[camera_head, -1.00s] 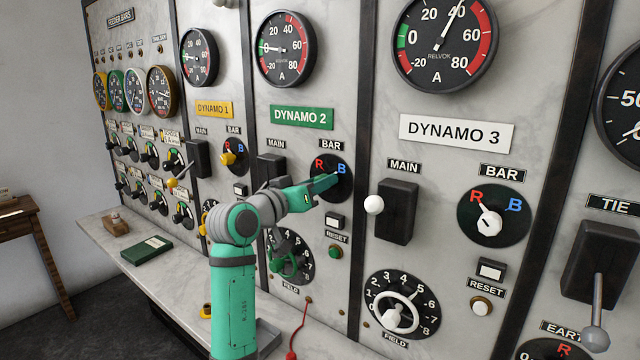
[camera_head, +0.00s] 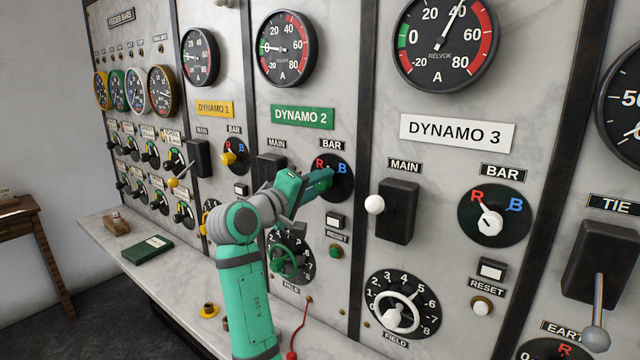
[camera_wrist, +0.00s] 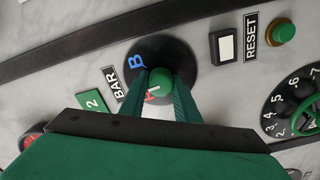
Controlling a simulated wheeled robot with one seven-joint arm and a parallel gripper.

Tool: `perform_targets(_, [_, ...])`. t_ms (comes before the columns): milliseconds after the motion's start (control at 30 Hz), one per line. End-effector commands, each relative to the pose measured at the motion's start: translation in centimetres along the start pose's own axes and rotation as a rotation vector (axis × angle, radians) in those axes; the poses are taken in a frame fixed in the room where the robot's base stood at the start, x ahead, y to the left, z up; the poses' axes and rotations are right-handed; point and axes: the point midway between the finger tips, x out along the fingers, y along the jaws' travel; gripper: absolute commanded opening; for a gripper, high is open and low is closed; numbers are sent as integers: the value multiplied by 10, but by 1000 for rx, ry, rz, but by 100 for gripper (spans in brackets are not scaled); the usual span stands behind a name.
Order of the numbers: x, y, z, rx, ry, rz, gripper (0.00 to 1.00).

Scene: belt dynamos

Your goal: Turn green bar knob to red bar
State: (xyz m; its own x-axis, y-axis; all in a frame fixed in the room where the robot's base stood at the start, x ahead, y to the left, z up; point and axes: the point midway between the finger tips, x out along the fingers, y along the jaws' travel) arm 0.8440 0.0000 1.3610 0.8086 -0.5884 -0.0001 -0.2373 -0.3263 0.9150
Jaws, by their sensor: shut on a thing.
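The DYNAMO 2 bar selector is a black disc (camera_head: 342,163) with a red R and a blue B, under a BAR label. Its green knob (camera_wrist: 160,80) shows as a rounded green end in the wrist view. My gripper (camera_wrist: 160,97) is shut on the knob, one finger on each side. The blue B is clear in the wrist view. The red R is partly covered beside the knob, with a small white mark close by. In the head view my gripper (camera_head: 322,182) hides the knob, so I cannot tell its exact pointing.
The green DYNAMO 2 plate (camera_head: 302,117) is above. A MAIN switch (camera_head: 270,167) stands close at left. The RESET button (camera_head: 335,251) and the green FIELD wheel (camera_head: 284,262) are below. The DYNAMO 3 MAIN switch (camera_head: 397,212) projects at right.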

Motion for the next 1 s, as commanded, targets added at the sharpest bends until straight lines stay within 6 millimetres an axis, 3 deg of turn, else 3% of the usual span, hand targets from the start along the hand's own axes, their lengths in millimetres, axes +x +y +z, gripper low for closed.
perform_targets(533, [-1, -2, -1, -483, 3, 0, 6])
perform_targets(1000, [-1, -4, -1, -679, 3, -2, 6])
